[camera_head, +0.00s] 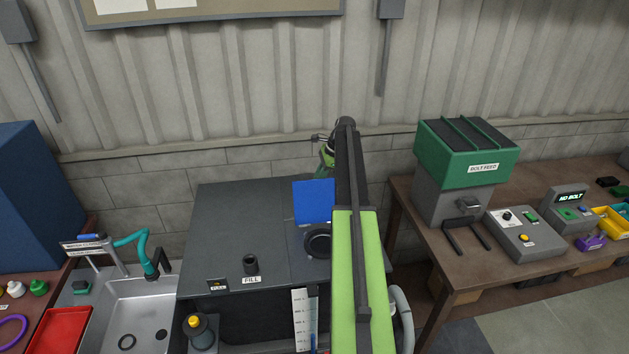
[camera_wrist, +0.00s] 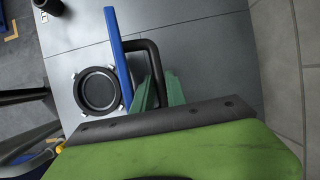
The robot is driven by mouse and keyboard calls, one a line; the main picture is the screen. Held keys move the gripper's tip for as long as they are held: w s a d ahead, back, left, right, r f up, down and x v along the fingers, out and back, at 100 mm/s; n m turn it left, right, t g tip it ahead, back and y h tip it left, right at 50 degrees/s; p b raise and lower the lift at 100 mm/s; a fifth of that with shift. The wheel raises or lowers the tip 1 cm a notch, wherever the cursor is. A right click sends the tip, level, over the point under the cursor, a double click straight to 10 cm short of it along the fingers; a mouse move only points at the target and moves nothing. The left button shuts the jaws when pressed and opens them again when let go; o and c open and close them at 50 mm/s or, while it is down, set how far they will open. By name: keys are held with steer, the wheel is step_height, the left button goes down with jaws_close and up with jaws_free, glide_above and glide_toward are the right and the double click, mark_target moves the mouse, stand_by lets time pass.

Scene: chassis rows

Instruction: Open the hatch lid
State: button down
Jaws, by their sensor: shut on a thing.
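The blue hatch lid (camera_head: 314,202) stands raised on the dark cabinet top (camera_head: 225,215), behind a round black opening (camera_head: 318,241). In the wrist view the lid (camera_wrist: 117,52) shows nearly edge-on, about upright, beside the round opening (camera_wrist: 98,90). A bent black handle (camera_wrist: 150,46) projects from the lid's far side. My gripper (camera_wrist: 158,92) has its green jaws shut on this handle. In the head view my arm hides most of the gripper and the handle.
A black fill neck (camera_head: 250,264) stands up from the cabinet top at the left. A sink with a teal tap (camera_head: 150,256) is further left. A brown bench (camera_head: 449,267) with the green bolt feeder (camera_head: 468,150) stands at the right. The wall is close behind.

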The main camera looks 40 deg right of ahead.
steer(key=shift+w+d+f, duration=0.1)
steer(key=shift+w+d, duration=0.2)
steer(key=shift+d, duration=0.25)
steer(key=c, duration=1.8)
jaws_free()
steer(key=o, duration=0.4)
steer(key=shift+w+d+f, duration=0.2)
steer(key=shift+w+f, duration=0.2)
steer(key=shift+f, duration=0.05)
steer(key=shift+a+r, duration=0.15)
steer(key=shift+a, duration=0.1)
steer(key=p+v, duration=1.6)
steer(key=v, duration=0.1)
steer(key=shift+s+r, duration=0.2)
steer(key=shift+s, duration=0.15)
